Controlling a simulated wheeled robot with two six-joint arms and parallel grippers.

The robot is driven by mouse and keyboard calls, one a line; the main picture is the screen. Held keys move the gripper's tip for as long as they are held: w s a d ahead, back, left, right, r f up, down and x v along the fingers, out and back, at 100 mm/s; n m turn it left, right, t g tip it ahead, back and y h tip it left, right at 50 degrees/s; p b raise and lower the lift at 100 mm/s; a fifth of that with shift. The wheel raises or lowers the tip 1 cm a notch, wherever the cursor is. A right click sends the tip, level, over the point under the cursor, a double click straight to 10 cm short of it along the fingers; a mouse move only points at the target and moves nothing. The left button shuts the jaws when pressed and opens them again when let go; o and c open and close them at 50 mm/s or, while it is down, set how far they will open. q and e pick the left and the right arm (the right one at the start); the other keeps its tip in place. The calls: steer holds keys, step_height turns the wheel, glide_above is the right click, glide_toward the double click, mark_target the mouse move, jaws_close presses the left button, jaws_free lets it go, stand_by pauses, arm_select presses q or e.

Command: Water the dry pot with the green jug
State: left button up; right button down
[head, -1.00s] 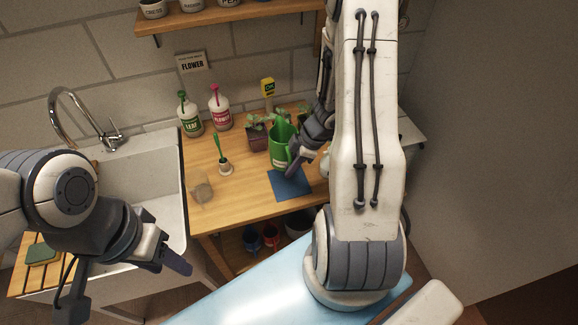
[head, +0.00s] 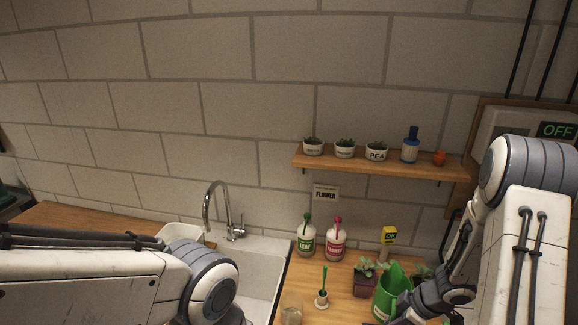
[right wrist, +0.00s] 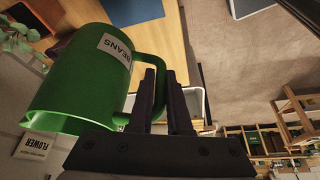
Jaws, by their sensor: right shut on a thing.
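A dark square pot with a seedling (head: 365,284) stands just left of the jug. More leaves (head: 422,272) show behind the jug, their pot hidden. I cannot tell which pot is dry. My left arm shows at lower left, but its gripper is out of view.
The sink (head: 262,272) lies left. A shelf (head: 350,164) with small pots hangs above.

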steer(key=w+a+f+m+t+h+b, duration=0.1)
steer(key=w+a+f+m+h+b, duration=0.2)
steer(key=a+f+m+b, duration=0.7)
steer(key=shift+w+a+f+m+t+h+b, duration=0.25)
steer(key=shift+w+f+m+t+h+b, duration=0.3)
steer(key=shift+b, duration=2.05)
steer(key=shift+f, duration=0.1)
